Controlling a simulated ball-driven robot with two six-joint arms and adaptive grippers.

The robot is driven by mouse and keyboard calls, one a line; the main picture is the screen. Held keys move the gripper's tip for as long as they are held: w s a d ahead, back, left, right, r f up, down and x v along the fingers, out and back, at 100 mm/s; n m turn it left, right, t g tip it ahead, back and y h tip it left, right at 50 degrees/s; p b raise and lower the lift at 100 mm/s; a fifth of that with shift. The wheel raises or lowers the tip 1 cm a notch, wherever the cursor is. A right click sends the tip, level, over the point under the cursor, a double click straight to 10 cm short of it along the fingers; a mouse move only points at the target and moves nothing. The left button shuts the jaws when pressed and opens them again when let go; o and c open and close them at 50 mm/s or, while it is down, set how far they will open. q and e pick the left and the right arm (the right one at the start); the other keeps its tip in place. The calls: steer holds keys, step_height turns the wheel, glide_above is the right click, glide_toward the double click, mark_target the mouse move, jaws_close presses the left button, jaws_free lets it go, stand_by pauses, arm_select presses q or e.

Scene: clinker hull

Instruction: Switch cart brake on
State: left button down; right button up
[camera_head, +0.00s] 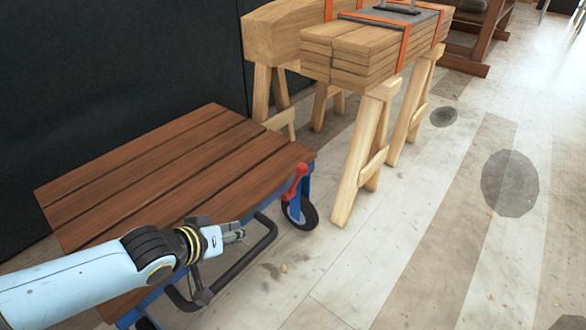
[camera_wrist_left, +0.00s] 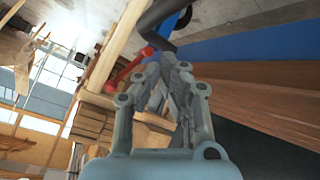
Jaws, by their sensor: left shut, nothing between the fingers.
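The cart (camera_head: 170,165) has a brown slatted wooden deck on a blue frame, and stands at the left in the head view. A red lever (camera_head: 297,178), which looks like the brake, stands at its right corner above a black wheel (camera_head: 300,213). The red lever also shows in the left wrist view (camera_wrist_left: 127,70), beyond the fingers. My left gripper (camera_head: 240,231) is shut and empty, over the cart's near edge by the black bar handle (camera_head: 262,250), apart from the lever. Its fingers show in the left wrist view (camera_wrist_left: 176,75). My right gripper is in neither view.
Wooden sawhorses (camera_head: 368,145) carry a strapped stack of planks (camera_head: 365,55) behind and to the right of the cart. A dark wall (camera_head: 110,70) stands behind the cart. The plank floor (camera_head: 430,240) at the right is open, with dark round patches.

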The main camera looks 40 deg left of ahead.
mark_target(296, 182)
arm_select(q)
steer(key=w+a+r+n+t, duration=0.1)
steer(key=w, duration=0.1)
steer(key=w+a+r+n+t+h+b, duration=0.1)
steer(key=w+a+t, duration=0.1)
steer(key=w, duration=0.1)
steer(key=w+a+r+n+t, duration=0.1)
steer(key=w+a, duration=0.1)
steer(key=shift+w+a+r+t+h, duration=0.1)
steer(key=shift+w+r+t+h, duration=0.05)
steer(key=shift+r+t+h, duration=0.2)
steer(key=r, duration=0.1)
steer(key=w+a+r+n+t+h, duration=0.1)
steer(key=w+a+r+t+h+b, duration=0.1)
steer(key=r, duration=0.1)
steer(key=shift+n+t, duration=0.25)
steer(key=shift+n, duration=0.15)
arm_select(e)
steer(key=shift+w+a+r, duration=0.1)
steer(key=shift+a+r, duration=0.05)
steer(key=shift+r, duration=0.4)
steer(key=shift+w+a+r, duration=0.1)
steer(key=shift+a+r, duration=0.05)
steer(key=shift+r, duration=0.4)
